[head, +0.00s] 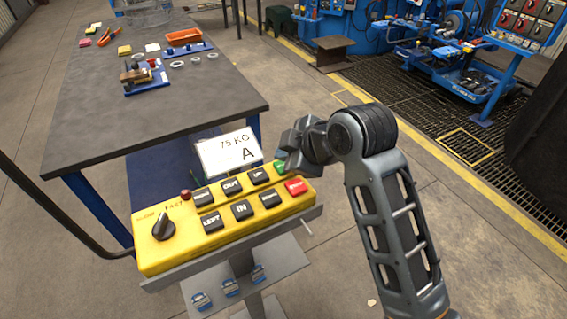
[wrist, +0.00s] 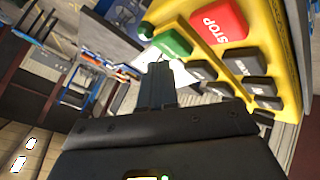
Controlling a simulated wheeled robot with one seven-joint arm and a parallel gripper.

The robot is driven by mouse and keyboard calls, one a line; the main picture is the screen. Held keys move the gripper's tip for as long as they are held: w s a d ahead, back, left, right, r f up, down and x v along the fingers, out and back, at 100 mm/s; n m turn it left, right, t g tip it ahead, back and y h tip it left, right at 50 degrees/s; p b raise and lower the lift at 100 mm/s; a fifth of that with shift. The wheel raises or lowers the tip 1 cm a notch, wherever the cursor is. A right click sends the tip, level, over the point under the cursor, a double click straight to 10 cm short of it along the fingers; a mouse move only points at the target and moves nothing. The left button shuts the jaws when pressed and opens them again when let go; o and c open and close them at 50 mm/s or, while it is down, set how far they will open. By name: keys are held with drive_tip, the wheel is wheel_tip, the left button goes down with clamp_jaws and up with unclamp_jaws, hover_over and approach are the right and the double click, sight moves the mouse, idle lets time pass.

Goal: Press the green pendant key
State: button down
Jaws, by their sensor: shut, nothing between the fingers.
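The yellow pendant box (head: 175,254) sits tilted on a grey stand in the head view. The green key (head: 280,167) is at its upper right corner, just above the red STOP key (head: 296,187). My gripper (head: 285,165) is at that corner and partly covers the green key. In the wrist view the green key (wrist: 172,43) lies just beyond the tips of my gripper (wrist: 160,68), next to the red STOP key (wrist: 218,24). My gripper is shut and empty. I cannot tell whether the fingertips touch the green key.
Several black keys (head: 232,186) and a black rotary knob (head: 163,227) are on the box. A white card (head: 228,154) stands behind it. A dark workbench (head: 150,110) with small parts is at the back left. Open floor lies to the right.

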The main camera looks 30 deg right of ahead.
drive_tip(key=shift+f, duration=0.7)
idle(0.9)
drive_tip(key=shift+r, duration=0.15)
drive_tip(key=shift+r+p, duration=0.75)
drive_tip(key=shift+p, duration=0.05)
drive_tip(key=shift+r, duration=2.5)
